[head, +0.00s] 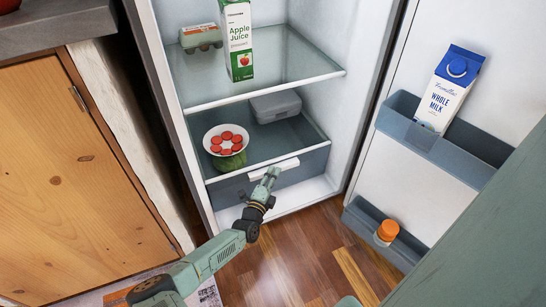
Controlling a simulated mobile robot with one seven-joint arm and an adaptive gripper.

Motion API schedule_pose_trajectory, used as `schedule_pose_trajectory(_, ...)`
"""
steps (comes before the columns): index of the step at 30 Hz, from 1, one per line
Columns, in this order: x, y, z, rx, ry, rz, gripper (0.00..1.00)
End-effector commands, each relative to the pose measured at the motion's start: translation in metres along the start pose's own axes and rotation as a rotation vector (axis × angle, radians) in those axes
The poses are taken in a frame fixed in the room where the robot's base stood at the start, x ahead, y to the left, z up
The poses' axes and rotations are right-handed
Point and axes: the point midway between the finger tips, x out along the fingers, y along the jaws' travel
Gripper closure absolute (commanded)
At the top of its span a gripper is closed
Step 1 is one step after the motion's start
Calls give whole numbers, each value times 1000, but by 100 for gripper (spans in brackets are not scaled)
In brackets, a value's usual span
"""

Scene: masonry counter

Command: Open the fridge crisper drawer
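The fridge stands open. Its crisper drawer (300,172) is at the bottom, with a blue-grey front and a pale bar handle (287,163). The drawer front looks in line with the shelf edge above it, so it appears closed.
A bowl of red round items (212,131), something green (232,162) and a grey box (276,106) sit above or behind the drawer front. The fridge door (385,187) is swung open at right, holding a milk carton (450,85). The wooden floor (310,245) before the fridge is clear.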

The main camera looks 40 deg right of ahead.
Motion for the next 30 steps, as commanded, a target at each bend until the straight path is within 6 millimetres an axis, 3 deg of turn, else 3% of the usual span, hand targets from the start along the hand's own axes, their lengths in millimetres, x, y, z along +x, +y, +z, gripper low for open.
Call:
schedule_pose_trajectory(6, -1, 2, 0, 0, 0, 6, 100)
schedule_pose_trajectory(30, 6, 7, -5, -2, 1, 10, 100)
